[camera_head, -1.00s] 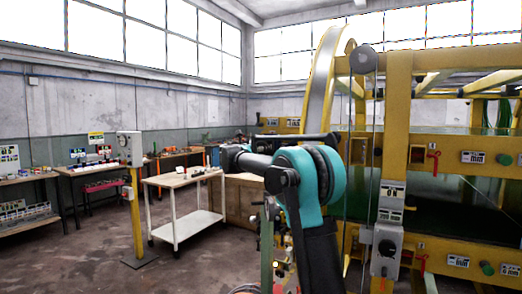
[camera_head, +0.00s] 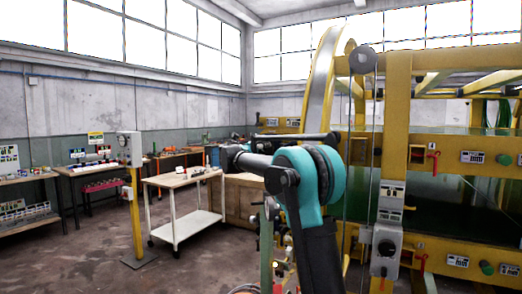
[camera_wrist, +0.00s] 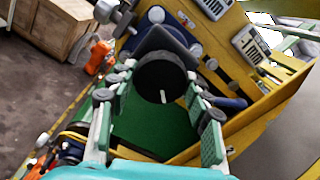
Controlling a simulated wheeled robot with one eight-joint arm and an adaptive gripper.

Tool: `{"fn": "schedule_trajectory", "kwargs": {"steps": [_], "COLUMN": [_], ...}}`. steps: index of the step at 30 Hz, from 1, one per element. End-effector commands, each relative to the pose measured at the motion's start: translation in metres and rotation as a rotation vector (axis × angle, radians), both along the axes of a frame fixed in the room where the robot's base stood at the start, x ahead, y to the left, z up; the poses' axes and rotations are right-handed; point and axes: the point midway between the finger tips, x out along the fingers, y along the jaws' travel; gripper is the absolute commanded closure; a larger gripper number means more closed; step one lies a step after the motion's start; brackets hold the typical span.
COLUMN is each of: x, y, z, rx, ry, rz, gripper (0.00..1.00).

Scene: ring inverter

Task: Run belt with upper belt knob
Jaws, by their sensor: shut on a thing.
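A large round black knob (camera_wrist: 158,76) with a short white mark on its face sits between the fingers of my gripper (camera_wrist: 160,88) in the wrist view. The fingers are shut on it from its two sides. A dark grey block shows just behind the knob. The wrist picture is tilted, and I cannot tell from it whether this is the upper belt knob. In the head view my arm covers the gripper and the held knob. Another dark knob (camera_head: 386,248) on a grey box shows there on the yellow machine's post, apart from my arm.
The yellow machine frame (camera_head: 397,130) with labelled plates and red levers fills the right side. Green sheeting (camera_wrist: 145,125) lies below the fingers. A white cart (camera_head: 183,182) and a yellow post with a grey box (camera_head: 130,150) stand left on open floor.

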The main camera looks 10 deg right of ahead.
Motion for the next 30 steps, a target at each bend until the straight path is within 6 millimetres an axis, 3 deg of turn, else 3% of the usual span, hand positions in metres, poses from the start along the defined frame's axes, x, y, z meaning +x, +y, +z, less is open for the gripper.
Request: {"fn": "schedule_trajectory", "kwargs": {"steps": [2,3,7,20,30], "x": [0.0,0.0,0.0,-0.006,-0.058], "y": [0.0,0.0,0.0,0.006,0.043], "z": [-0.001,-0.001,0.0,0.0,0.0], "rx": [0.001,0.001,0.001,0.001,0.001], "ry": [0.0,0.0,0.0,0.0,0.0], "rz": [0.0,0.0,0.0,0.001,0.003], "gripper": [0.8,0.48,0.31,0.3,0.3]}}
